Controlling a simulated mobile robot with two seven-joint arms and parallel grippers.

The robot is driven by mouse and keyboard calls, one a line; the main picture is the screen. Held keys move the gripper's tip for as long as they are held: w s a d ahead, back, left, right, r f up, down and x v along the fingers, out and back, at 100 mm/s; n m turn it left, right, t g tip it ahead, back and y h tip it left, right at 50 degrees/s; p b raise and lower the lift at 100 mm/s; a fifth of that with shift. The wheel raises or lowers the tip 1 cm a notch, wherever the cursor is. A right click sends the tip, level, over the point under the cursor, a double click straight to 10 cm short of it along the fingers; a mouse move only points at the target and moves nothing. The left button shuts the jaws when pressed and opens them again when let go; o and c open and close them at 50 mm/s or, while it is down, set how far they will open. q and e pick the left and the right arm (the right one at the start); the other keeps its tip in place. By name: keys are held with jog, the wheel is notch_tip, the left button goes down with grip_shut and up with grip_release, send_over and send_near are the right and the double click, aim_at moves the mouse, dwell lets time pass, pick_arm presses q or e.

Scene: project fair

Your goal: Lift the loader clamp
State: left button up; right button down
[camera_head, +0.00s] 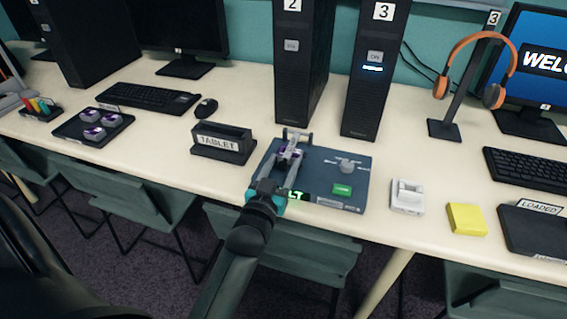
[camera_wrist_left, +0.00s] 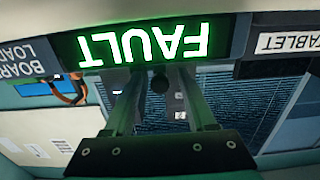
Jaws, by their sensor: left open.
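The board loader (camera_head: 328,172) is a dark blue-grey box on the table, with a grey knob, a green button and a lit green display on its front. In the left wrist view the display (camera_wrist_left: 145,42) reads FAULT, upside down. The loader clamp (camera_head: 297,135) appears as a grey bar at the loader's back left, partly hidden by my gripper, with a purple part near it. My left gripper (camera_head: 287,160) is open over the loader's left side. In the left wrist view its fingers (camera_wrist_left: 157,88) stand apart, a small dark round thing between them. I cannot tell whether they touch the clamp.
The tablet stand (camera_head: 222,146) is left of the loader. Computer towers (camera_head: 376,75) stand behind it. A white device (camera_head: 407,196), a yellow block (camera_head: 466,219) and a LOADED tray (camera_head: 535,236) lie to the right. A dark tray (camera_head: 75,130) with purple-topped discs is far left.

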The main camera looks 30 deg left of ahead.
pick_arm(q)
grip_shut()
dwell(0.3)
dwell(1.1)
